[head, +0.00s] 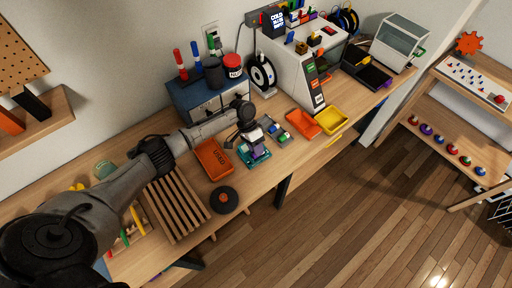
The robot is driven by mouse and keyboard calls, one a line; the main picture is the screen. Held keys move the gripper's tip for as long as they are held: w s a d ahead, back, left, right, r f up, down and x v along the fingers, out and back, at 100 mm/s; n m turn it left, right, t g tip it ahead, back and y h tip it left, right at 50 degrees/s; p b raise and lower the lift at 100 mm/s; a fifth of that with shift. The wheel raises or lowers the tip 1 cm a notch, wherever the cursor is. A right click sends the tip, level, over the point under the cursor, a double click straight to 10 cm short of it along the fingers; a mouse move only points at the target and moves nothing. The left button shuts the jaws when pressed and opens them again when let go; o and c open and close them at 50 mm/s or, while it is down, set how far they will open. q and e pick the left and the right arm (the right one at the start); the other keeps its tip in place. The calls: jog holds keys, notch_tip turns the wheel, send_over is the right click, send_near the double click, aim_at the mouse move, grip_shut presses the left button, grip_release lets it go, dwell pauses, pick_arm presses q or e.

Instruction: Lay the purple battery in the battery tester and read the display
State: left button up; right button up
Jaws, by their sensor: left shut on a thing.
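My left gripper (248,140) reaches in from the left over the middle of the workbench, pointing down. It is shut on the purple battery (254,149), which shows only as a small purple patch beneath the fingers. Directly below is a small teal device (258,160), which looks like the battery tester. The fingers hide part of it, and I cannot tell whether the battery touches it. No reading on its display can be made out. My right gripper is not in view.
An orange tray (213,170) lies just left of the gripper, with a black disc (224,207) in front. Small grey and green items (277,133) lie close on the right, then orange (303,123) and yellow (331,120) bins. A blue-grey cabinet (205,98) stands behind.

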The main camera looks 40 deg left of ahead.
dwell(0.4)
pick_arm(q)
jog(key=shift+f, duration=0.2)
jog(key=shift+f+b, duration=0.3)
jog(key=shift+f, duration=0.05)
jog(key=shift+f, duration=0.2)
dwell(0.8)
jog(key=o, duration=0.9)
jog(key=shift+o, duration=0.6)
jog(key=shift+r, duration=0.15)
